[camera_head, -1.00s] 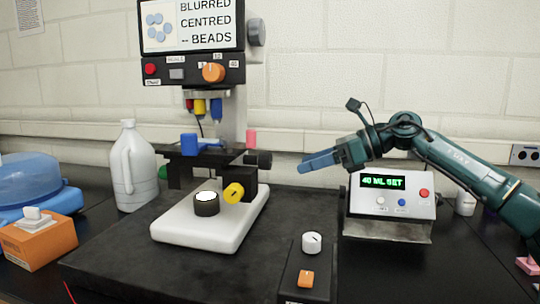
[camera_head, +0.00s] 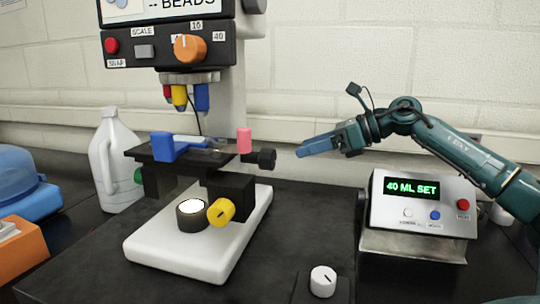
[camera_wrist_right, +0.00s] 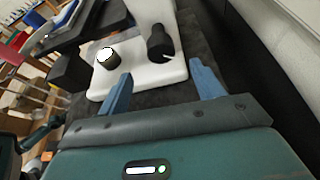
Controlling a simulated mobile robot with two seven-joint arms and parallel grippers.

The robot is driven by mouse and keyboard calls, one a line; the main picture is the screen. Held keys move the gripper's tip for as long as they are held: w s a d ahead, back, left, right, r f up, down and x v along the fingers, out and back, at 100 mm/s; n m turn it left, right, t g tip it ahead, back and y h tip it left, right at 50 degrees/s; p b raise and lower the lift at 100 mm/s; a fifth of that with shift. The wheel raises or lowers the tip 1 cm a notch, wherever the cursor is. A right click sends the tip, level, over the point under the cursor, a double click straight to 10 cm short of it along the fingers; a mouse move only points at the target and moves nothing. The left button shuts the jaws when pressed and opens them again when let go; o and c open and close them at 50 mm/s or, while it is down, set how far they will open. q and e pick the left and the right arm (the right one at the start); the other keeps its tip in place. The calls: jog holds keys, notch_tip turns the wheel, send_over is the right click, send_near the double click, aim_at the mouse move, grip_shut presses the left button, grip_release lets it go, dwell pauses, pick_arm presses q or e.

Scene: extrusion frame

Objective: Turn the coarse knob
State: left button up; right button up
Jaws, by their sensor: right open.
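The microscope has a white base (camera_head: 160,252) and a dark stage with a blue holder. A black knob (camera_head: 264,158) sticks out to the right at stage height, and a yellow knob (camera_head: 221,211) with a dark mark sits lower on the black block. Neither has a label I can read, so I cannot tell which is the coarse one. My right gripper (camera_head: 303,148) points left, just right of the black knob and apart from it. In the right wrist view its blue fingers (camera_wrist_right: 162,85) are spread and empty, with the black knob (camera_wrist_right: 160,42) beyond them.
The orange knob (camera_head: 189,48) is on the upper panel above the objectives. A white jug (camera_head: 118,165) stands at left. A dispenser reading "40 ML SET" (camera_head: 412,188) stands below my right arm. A white knob (camera_head: 323,281) is at the front. Mat between base and dispenser is clear.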

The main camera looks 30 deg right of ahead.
aim_at(274, 156)
jog(key=p+x, duration=0.2)
jog(key=x, duration=0.7)
jog(key=shift+w+a, duration=0.15)
jog(key=shift+w, duration=0.05)
jog(key=shift+w+a+f, duration=0.2)
jog(key=shift+w+f, duration=0.05)
jog(key=shift+w, duration=0.05)
